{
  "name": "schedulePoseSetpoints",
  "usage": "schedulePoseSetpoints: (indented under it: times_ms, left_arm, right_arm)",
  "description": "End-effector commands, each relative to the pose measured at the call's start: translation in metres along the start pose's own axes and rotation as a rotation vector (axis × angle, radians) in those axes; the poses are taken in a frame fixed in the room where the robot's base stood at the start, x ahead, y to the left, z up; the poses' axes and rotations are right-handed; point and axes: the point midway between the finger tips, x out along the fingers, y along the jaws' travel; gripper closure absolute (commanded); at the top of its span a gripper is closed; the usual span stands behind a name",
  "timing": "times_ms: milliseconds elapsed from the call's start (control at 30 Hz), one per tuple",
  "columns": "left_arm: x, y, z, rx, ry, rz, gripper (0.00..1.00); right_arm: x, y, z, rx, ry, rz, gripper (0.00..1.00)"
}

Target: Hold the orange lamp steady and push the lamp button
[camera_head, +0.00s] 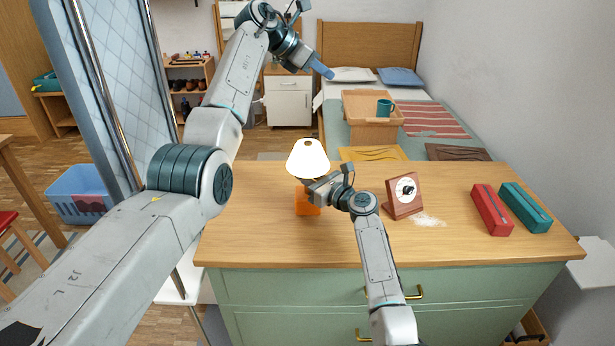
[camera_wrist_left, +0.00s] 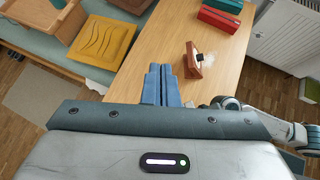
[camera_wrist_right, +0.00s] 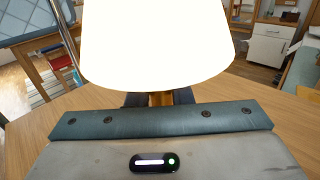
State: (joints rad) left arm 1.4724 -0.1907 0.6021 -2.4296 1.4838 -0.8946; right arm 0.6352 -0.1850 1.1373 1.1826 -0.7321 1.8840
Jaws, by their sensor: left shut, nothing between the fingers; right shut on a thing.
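The orange lamp stands on the wooden tabletop, with a bright cream shade (camera_head: 307,158) and an orange base (camera_head: 304,204). Its shade (camera_wrist_right: 158,40) fills the top of the right wrist view. My right gripper (camera_head: 313,189) is shut on the lamp below the shade; the orange body (camera_wrist_right: 162,99) shows between its dark fingers. My left gripper (camera_head: 324,69) is raised high, well above the lamp and apart from it. Its blue fingers (camera_wrist_left: 164,86) are shut and empty. The lamp button is not visible.
A clock-like wooden block (camera_head: 404,196) stands right of the lamp, beside a white powdery patch (camera_head: 429,220). A red case (camera_head: 491,210) and a teal case (camera_head: 525,207) lie at the table's right. A bed with a basket (camera_head: 372,104) is behind. The table's left part is clear.

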Motion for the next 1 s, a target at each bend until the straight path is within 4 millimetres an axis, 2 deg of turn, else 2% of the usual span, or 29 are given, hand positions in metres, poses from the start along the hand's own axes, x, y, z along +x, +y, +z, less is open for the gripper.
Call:
schedulePoseSetpoints:
  times_ms: [100, 167, 300, 400, 500, 600, 733, 900, 1000]
  left_arm:
    - [-0.006, 0.006, 0.048, -0.093, -0.269, 0.041, 1.00]
    - [-0.015, 0.010, 0.071, -0.152, -0.407, 0.054, 1.00]
    - [-0.047, 0.022, 0.117, -0.322, -0.722, 0.060, 1.00]
    - [-0.076, 0.033, 0.139, -0.467, -0.940, 0.048, 1.00]
    - [-0.108, 0.046, 0.151, -0.630, -1.146, 0.021, 1.00]
    - [-0.138, 0.062, 0.154, -0.811, -1.340, -0.020, 1.00]
    - [-0.172, 0.085, 0.142, -1.073, -1.567, -0.089, 1.00]
    - [-0.197, 0.114, 0.108, -1.458, -1.809, -0.200, 1.00]
    - [-0.199, 0.128, 0.081, -1.710, -1.916, -0.272, 1.00]
  right_arm:
    - [0.000, 0.000, -0.001, 0.000, 0.001, 0.000, 1.00]
    - [0.000, 0.000, -0.001, 0.000, 0.001, 0.000, 1.00]
    - [0.000, 0.000, -0.001, 0.000, 0.001, 0.000, 1.00]
    - [0.000, 0.000, -0.001, 0.000, 0.001, 0.000, 1.00]
    - [0.000, 0.000, -0.001, 0.000, 0.001, 0.000, 1.00]
    - [0.000, 0.000, -0.001, 0.000, 0.001, 0.000, 1.00]
    - [0.000, 0.000, -0.001, 0.000, 0.001, 0.000, 1.00]
    - [0.000, 0.000, -0.001, 0.000, 0.001, 0.000, 1.00]
    - [0.000, 0.000, -0.001, 0.000, 0.001, 0.000, 1.00]
